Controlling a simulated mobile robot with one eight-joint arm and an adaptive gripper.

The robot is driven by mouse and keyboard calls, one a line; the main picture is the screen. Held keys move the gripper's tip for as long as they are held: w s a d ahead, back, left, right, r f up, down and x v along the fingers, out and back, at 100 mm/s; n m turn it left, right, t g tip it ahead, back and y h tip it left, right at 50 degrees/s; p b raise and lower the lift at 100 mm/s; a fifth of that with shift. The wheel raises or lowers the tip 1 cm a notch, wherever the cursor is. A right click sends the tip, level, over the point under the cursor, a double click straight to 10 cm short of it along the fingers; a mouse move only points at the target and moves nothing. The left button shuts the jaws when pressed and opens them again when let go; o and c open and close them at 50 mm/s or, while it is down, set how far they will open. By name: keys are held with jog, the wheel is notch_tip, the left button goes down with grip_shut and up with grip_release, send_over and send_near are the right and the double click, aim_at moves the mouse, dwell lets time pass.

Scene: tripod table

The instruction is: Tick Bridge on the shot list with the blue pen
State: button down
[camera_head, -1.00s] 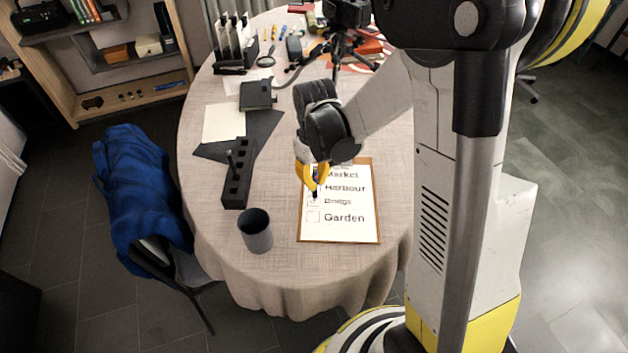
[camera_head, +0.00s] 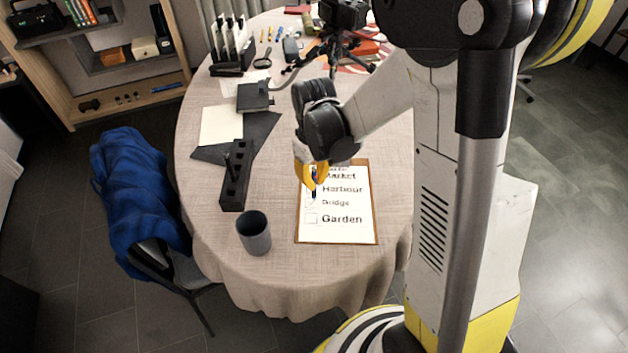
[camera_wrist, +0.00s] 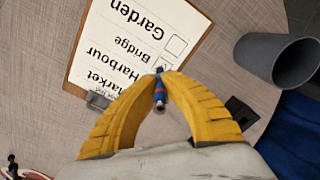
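The shot list on its clipboard (camera_head: 345,232) lies flat on the table, with printed words and small boxes beside them. In the wrist view the clipboard (camera_wrist: 107,62) appears upside down, showing Garden, Bridge and Harbour, with Market partly cut off. My gripper (camera_head: 312,184) is over the list's left side. In the wrist view its yellow fingers (camera_wrist: 160,80) are closed around the blue pen (camera_wrist: 159,93). The pen points down, its dark tip at the Bridge box. The tip and fingers partly cover that box. I cannot tell whether the tip touches the paper or whether a tick is there.
A grey cup (camera_head: 254,236) stands left of the clipboard; it also shows in the wrist view (camera_wrist: 290,62). A black slotted holder (camera_head: 233,190) is behind the cup. A tripod (camera_head: 335,45) stands at the back. A blue-draped chair (camera_head: 135,200) is at the left.

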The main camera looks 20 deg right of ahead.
aim_at(314, 167)
jog(key=shift+r+p, duration=2.15)
jog(key=shift+r, duration=1.05)
